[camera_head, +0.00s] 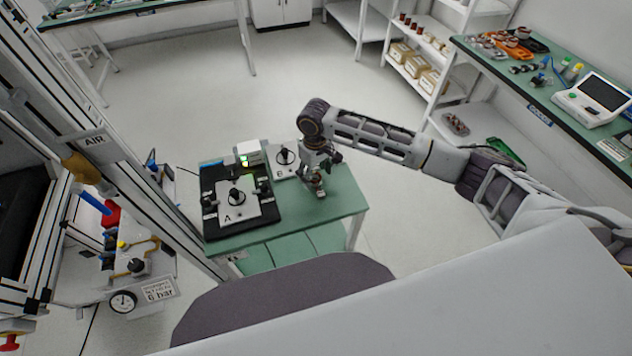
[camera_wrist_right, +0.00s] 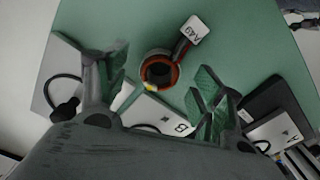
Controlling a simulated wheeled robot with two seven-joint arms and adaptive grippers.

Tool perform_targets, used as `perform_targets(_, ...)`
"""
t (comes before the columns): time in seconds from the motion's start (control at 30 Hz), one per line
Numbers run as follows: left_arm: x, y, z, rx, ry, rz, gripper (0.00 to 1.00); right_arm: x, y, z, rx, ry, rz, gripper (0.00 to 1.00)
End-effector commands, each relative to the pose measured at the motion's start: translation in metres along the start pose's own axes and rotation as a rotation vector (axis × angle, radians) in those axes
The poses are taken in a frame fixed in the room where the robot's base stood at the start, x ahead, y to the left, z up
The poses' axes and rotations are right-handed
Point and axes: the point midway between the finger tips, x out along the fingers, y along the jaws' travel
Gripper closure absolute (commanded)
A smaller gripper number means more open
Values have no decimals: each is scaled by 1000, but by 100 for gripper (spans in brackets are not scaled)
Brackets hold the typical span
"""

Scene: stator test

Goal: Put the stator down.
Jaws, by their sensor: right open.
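The stator (camera_wrist_right: 148,70), a ring with a copper-orange inside and a white tag reading A49 (camera_wrist_right: 194,29), rests on the green table top (camera_wrist_right: 232,40) in the right wrist view. In the head view it is a small shape (camera_head: 319,192) under my right gripper (camera_head: 317,176), near the table's right side. My right gripper's two fingers are spread apart, one on each side of the stator, with visible gaps. Part of the stator is hidden by the gripper in the head view. My left gripper is not in view.
Fixture plate B (camera_head: 285,160) stands close beside the stator, with plate A (camera_head: 236,205) on a black base to the left. A metal frame (camera_head: 110,160) rises at left. A bench (camera_head: 560,100) with a tester is at right.

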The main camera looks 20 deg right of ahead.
Motion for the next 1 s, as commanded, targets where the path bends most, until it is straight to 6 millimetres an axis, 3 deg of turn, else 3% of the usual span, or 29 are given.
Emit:
perform_targets(0.23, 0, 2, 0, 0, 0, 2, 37, 22, 0, 0, 0, 1, 0, 32)
perform_targets(0.73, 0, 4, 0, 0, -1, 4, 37, 24, 0, 0, 0, 1, 0, 32)
perform_targets(1.0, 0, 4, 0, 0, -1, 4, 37, 24, 0, 0, 0, 1, 0, 66)
